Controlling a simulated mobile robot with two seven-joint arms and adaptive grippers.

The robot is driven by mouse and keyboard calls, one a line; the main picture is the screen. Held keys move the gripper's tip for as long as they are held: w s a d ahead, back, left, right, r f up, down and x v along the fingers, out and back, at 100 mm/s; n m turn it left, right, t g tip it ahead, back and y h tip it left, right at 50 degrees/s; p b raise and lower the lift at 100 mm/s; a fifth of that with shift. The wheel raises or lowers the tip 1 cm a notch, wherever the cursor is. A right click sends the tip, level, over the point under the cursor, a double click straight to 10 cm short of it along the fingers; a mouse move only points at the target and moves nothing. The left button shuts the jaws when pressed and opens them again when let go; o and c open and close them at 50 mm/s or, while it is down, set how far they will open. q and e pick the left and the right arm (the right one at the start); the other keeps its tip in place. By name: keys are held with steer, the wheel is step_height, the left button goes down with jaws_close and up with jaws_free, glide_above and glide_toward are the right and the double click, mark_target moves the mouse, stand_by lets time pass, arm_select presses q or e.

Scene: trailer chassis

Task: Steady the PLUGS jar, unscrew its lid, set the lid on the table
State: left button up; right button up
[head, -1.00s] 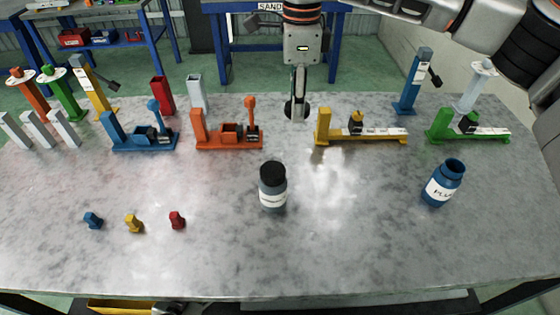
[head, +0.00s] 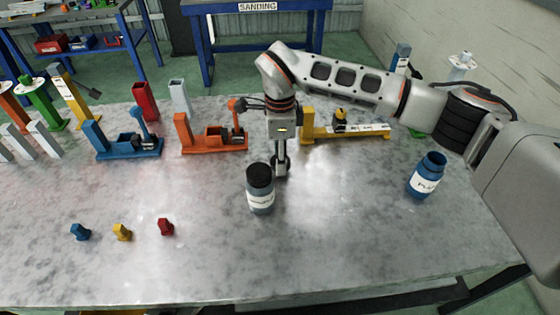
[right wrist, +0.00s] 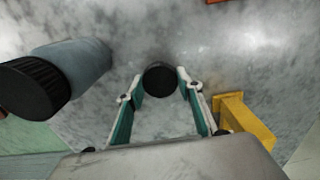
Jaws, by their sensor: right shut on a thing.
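The PLUGS jar (head: 426,178) stands upright at the right of the table. It is blue, with a white label and an open top without a lid. My right gripper (head: 281,166) is well left of it, pointing down beside a second jar. In the right wrist view its fingertips (right wrist: 160,80) are shut on a round black lid (right wrist: 159,78). The lid is low over the table (head: 340,235); whether it touches the surface I cannot tell. My left gripper is out of view.
The second jar (head: 260,190), black-capped, stands just left of my right gripper; its cap looms close in the right wrist view (right wrist: 35,85). Orange (head: 213,140) and yellow (head: 345,132) fixtures stand behind. Several small coloured pieces lie front left. The front centre is clear.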

steer(key=shift+f, duration=0.95)
steer(key=shift+f, duration=0.2)
steer(key=o, duration=1.2)
steer(key=shift+o, duration=0.2)
steer(key=shift+r, duration=0.1)
step_height(320, 180, up, 12)
steer(key=shift+b, duration=0.45)
steer(key=shift+r, duration=0.1)
